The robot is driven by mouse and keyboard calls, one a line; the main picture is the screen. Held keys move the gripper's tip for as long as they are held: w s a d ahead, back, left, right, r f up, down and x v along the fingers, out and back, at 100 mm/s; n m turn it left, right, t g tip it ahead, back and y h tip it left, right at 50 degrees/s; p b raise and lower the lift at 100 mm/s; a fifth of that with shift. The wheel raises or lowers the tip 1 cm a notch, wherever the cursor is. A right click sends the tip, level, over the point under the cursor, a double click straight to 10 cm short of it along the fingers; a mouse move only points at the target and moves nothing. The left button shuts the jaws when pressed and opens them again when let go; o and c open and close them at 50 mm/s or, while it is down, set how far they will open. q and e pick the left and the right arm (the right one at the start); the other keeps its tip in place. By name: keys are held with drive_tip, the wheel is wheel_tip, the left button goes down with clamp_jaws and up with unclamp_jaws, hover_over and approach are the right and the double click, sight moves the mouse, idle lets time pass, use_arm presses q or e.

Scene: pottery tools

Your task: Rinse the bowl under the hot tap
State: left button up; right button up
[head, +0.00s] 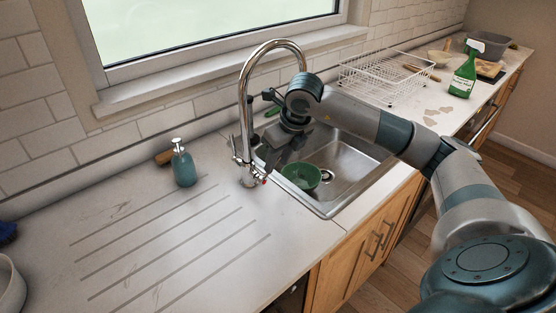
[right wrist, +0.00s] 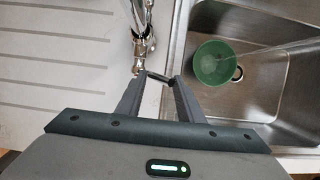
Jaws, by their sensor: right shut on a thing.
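The green bowl (head: 300,177) sits in the steel sink basin, on its left side. It also shows in the right wrist view (right wrist: 212,64), open side up. A thin pale streak crosses its rim there; I cannot tell whether it is water or a glint. The chrome tap (head: 244,95) arches up beside the basin. A red mark shows low on its hot handle (head: 264,181). My right gripper (head: 266,168) reaches down at the tap's base, with its fingers (right wrist: 157,80) closed around the short dark handle bar. The bowl is apart from the gripper. My left gripper is out of view.
A teal soap bottle (head: 184,165) stands on the grooved drainboard (head: 165,240) left of the tap. A white wire rack (head: 385,76) and a green spray bottle (head: 463,77) stand right of the sink. The drainboard's middle is clear.

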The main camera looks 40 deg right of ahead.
drive_tip(key=shift+s+a+f, duration=0.15)
drive_tip(key=shift+a+f, duration=0.05)
drive_tip(key=shift+f, duration=0.05)
drive_tip(key=a+r+p, duration=0.3)
drive_tip(key=r+p, duration=0.2)
drive_tip(key=r, duration=0.5)
drive_tip(key=shift+a, duration=0.4)
idle(0.7)
idle(0.5)
